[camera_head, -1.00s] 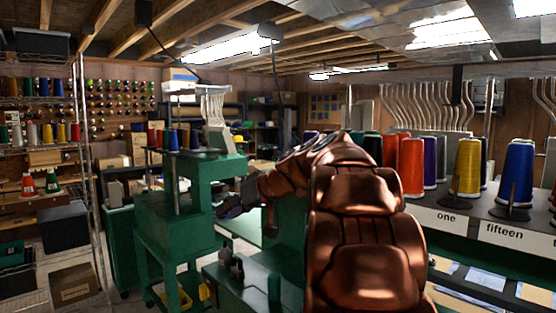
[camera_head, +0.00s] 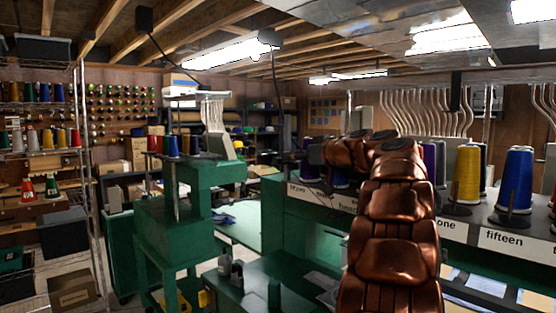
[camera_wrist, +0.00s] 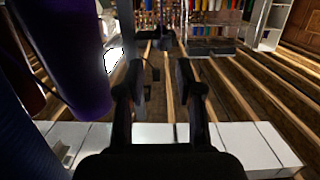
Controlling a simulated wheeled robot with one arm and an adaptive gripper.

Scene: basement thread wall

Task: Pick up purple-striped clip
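I cannot make out a purple-striped clip in either view. My gripper (camera_wrist: 161,75) is open in the wrist view, with its two dark fingers apart and nothing seen held between them. A large purple spool (camera_wrist: 75,50) stands close at its left there. In the head view my copper arm reaches across to the spool rack, and its dark end is near the rack's far left part. The arm hides part of the rack and several spools.
The labelled spool rack (camera_head: 462,228) runs along the right, with a yellow spool (camera_head: 467,172) and a blue spool (camera_head: 515,178) on top. A green machine (camera_head: 165,215) stands left of centre. Wire shelves (camera_head: 40,150) stand at far left.

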